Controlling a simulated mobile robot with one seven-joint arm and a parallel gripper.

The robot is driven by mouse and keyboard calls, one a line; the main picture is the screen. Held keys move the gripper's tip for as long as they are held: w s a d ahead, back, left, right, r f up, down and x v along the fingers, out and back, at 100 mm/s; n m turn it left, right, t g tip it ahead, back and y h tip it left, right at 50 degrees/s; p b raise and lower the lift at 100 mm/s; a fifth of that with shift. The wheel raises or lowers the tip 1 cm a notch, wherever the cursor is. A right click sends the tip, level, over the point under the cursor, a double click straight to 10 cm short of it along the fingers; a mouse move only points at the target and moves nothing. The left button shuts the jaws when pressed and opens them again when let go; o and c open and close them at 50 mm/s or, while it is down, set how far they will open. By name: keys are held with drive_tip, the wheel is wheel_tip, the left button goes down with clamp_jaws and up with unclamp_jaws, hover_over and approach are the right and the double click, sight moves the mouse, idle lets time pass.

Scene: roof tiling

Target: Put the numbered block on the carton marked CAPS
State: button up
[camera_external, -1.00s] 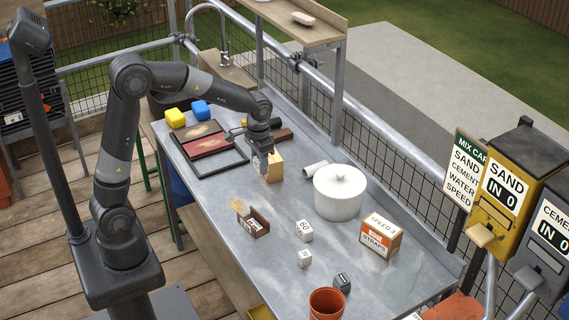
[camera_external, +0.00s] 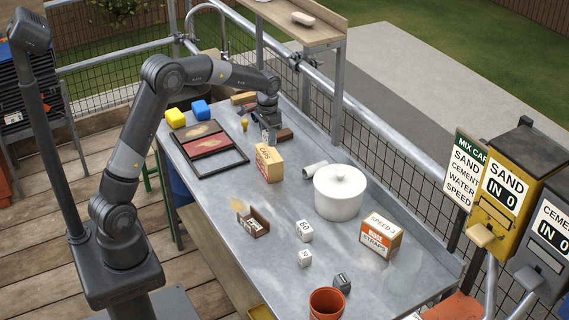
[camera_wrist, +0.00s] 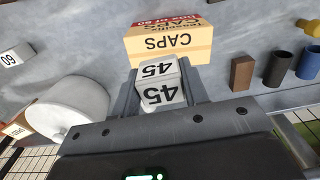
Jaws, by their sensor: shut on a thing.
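My gripper (camera_external: 269,128) is shut on a white block marked 45 (camera_wrist: 158,83), with a finger on either side of it in the wrist view. In the external view the gripper is above the far part of the bench, just behind the tan carton marked CAPS (camera_external: 269,165). The carton also shows upside down in the wrist view (camera_wrist: 170,44), just beyond the block. Its top looks clear in the external view. The gap between block and carton is hard to judge.
A white lidded pot (camera_external: 340,193) stands right of the carton, with a pale tube (camera_external: 315,169) between. A STRAPS carton (camera_external: 381,237), a block marked 60 (camera_external: 304,231) and a terracotta pot (camera_external: 327,302) are nearer. Framed trays (camera_external: 208,147) lie to the left.

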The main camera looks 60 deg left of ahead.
sight(268, 152)
drive_tip(key=shift+w+a+f, duration=0.2)
drive_tip(key=shift+a+f, duration=0.25)
drive_tip(key=shift+a, duration=0.15)
drive_tip(key=shift+f, duration=1.95)
drive_tip(key=shift+f, duration=0.1)
drive_tip(key=o, duration=1)
drive_tip(key=shift+c, duration=0.2)
